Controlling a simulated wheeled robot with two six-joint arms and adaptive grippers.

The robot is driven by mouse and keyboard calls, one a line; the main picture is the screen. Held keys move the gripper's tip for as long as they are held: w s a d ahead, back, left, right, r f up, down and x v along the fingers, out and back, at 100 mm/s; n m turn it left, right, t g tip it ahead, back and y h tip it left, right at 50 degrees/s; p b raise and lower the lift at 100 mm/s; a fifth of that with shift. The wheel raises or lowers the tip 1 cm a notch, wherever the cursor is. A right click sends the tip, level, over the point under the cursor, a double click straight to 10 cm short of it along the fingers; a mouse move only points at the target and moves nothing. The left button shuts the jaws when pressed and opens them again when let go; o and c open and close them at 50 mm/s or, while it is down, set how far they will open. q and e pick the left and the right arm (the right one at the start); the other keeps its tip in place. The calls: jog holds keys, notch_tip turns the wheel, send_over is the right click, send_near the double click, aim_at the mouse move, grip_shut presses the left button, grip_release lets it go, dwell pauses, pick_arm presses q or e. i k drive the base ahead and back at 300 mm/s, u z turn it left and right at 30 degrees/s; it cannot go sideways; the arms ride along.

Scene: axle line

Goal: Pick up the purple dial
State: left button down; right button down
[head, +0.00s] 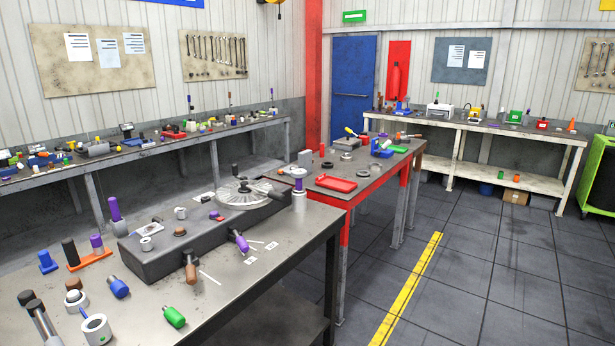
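Several purple parts show on the near metal bench, and at this size I cannot tell for sure which one is the purple dial. A small purple knob (214,214) sits on the dark grey fixture block (160,253), in front of its round silver plate (243,194). A purple handle (241,242) sticks out from the block's front side. A tall purple cylinder (115,209) stands at the block's left end. Neither gripper is in view.
The floor right of the yellow line (413,280) is clear.

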aim_at(299, 174)
jog(key=z, duration=0.15)
jog(key=k, duration=0.4)
jog(key=z, duration=1.15)
jog(key=i, duration=3.65)
jog(key=u, duration=0.45)
jog(key=i, duration=1.05)
jog(key=u, duration=1.45)
jog(key=i, duration=0.95)
jog(key=u, duration=0.95)
